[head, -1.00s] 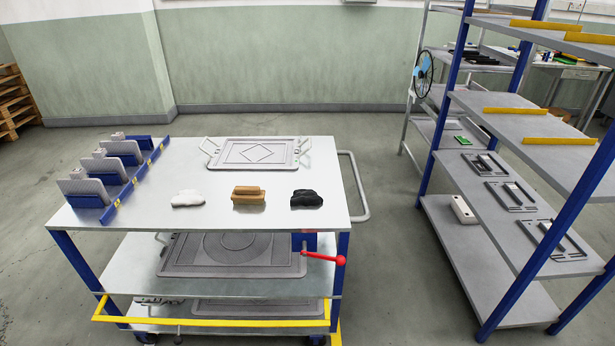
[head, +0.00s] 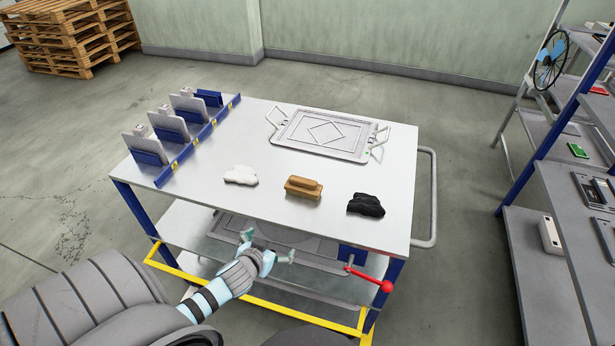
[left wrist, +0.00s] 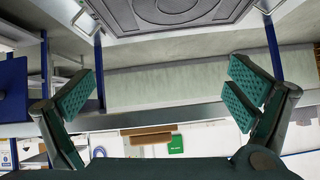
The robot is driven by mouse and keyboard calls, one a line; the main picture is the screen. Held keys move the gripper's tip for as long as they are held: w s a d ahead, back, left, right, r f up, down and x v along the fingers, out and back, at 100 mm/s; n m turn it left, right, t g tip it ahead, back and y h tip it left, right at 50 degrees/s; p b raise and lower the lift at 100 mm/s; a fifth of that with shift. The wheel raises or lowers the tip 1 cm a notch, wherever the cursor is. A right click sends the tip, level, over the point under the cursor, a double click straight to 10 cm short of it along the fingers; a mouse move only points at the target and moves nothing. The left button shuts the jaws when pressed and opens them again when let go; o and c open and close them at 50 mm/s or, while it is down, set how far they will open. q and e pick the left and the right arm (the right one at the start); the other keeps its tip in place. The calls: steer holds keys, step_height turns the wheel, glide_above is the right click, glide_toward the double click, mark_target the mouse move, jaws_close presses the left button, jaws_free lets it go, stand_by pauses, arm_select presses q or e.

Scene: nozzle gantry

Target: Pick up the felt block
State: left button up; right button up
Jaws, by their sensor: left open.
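A tan-brown block (head: 303,188) with a narrower raised top, the one block-shaped thing among the loose items, sits on the cart's grey top (head: 240,135) near its front edge. A white crumpled cloth (head: 241,175) lies to its left and a black crumpled cloth (head: 366,205) to its right. My left gripper (head: 267,250) is open and empty, in front of the cart's front edge and apart from the block. Its green ridged finger pads (left wrist: 160,92) stand wide apart in the left wrist view, where the block does not show. My right gripper is out of view.
A grey framed tray with handles (head: 322,135) lies at the back of the cart top. Slotted blue holders with grey plates (head: 170,128) line the left side. A red-knobbed lever (head: 386,286) sticks out below the top. Shelving (head: 560,215) stands at right.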

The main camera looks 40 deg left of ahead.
mark_target(302, 183)
arm_select(q)
steer(key=w+d+r+t, duration=0.1)
steer(key=w+r+t, duration=0.35)
steer(key=r, duration=1.05)
steer(key=shift+n+g, duration=0.4)
steer(key=shift+g, duration=0.25)
steer(key=b+x, duration=0.1)
steer(key=x, duration=0.8)
steer(key=d+b+x, duration=0.1)
steer(key=x, duration=0.4)
steer(key=shift+w+a+f+b, duration=0.15)
steer(key=shift+w+f+b, duration=0.05)
steer(key=shift+w+b, duration=0.15)
steer(key=shift+w, duration=0.2)
steer(key=c, duration=1.2)
